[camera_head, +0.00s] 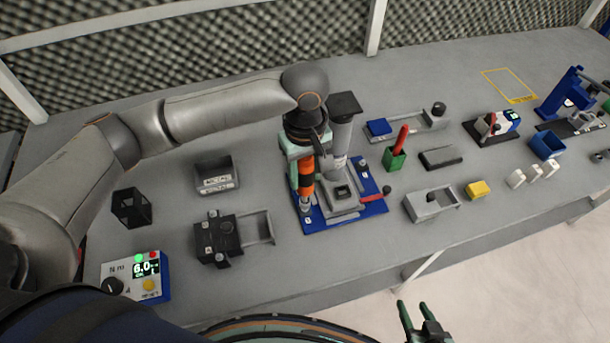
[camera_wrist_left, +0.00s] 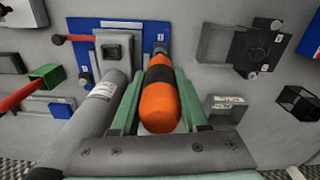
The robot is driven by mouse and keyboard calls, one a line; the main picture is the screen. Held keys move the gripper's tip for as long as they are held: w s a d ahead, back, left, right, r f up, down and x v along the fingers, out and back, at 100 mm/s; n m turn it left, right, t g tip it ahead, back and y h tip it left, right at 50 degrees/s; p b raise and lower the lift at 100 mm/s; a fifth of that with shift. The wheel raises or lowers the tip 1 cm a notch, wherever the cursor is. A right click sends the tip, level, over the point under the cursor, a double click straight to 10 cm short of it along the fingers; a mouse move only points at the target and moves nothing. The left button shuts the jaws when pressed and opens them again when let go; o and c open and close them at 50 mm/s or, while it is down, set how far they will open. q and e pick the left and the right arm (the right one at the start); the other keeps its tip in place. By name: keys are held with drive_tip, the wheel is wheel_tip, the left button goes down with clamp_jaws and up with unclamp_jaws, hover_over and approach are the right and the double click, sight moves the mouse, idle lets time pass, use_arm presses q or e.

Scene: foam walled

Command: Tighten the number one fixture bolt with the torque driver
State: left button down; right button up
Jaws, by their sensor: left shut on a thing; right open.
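My left gripper (camera_head: 303,158) is shut on the orange and black torque driver (camera_head: 306,172), which points down at the near-left part of the blue fixture plate (camera_head: 345,216). In the left wrist view the driver (camera_wrist_left: 158,100) lies between the green fingers, its tip beside the label "1" on the blue plate (camera_wrist_left: 120,28). The number one bolt is hidden under the tip, and I cannot tell whether they touch. A grey block (camera_head: 340,197) sits mid-plate, with a red-handled lever (camera_head: 374,197) at its right. My right gripper (camera_head: 424,322) is open and empty off the table's front edge.
A grey column with a black top (camera_head: 342,130) stands close right of the driver. A torque display box (camera_head: 137,277) reads 6.0 at front left. A black clamp block (camera_head: 217,240) and labelled grey bin (camera_head: 216,176) stand left of the plate. Several trays and tools fill the right.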

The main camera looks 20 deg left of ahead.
sight(305, 164)
use_arm(q)
drive_tip(key=shift+r, duration=1.6)
